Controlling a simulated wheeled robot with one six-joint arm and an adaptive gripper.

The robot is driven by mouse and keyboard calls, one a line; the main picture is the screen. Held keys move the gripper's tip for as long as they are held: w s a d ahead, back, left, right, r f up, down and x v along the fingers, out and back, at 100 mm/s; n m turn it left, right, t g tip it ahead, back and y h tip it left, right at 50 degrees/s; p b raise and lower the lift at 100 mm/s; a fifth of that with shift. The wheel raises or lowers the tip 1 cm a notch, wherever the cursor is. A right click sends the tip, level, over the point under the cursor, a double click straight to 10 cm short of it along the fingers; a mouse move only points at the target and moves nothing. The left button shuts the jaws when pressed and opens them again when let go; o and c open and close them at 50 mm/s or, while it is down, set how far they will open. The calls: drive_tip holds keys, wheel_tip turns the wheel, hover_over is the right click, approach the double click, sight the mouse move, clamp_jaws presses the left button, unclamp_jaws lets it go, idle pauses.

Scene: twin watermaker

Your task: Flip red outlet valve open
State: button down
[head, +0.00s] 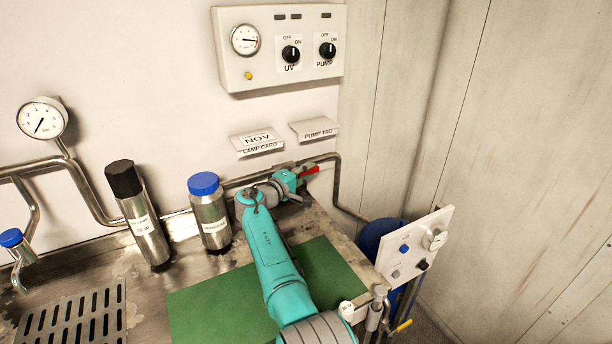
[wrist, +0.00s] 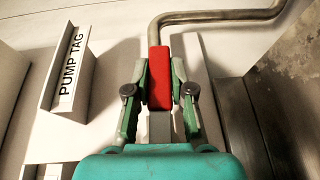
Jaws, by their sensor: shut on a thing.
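The red outlet valve handle (wrist: 159,78) shows in the wrist view between the two fingers of my gripper (wrist: 160,92). The fingers are closed in on it from both sides. In the head view the red handle (head: 310,171) sticks out to the right of my gripper (head: 297,178), at the pipe along the back wall. The valve body is mostly hidden behind my gripper and wrist.
A metal pipe (wrist: 205,16) bends away behind the handle. The PUMP TAG holder (head: 314,130) and LAMP CARD holder (head: 257,143) are on the wall above. A blue-capped bottle (head: 210,212) and a black-capped cylinder (head: 142,220) stand left of my arm. A green mat (head: 215,305) lies below.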

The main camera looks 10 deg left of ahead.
drive_tip(key=shift+r+t+h, duration=0.2)
drive_tip(key=shift+t+h, duration=0.1)
idle(0.4)
drive_tip(key=c, duration=1)
unclamp_jaws()
drive_tip(key=v, duration=1.2)
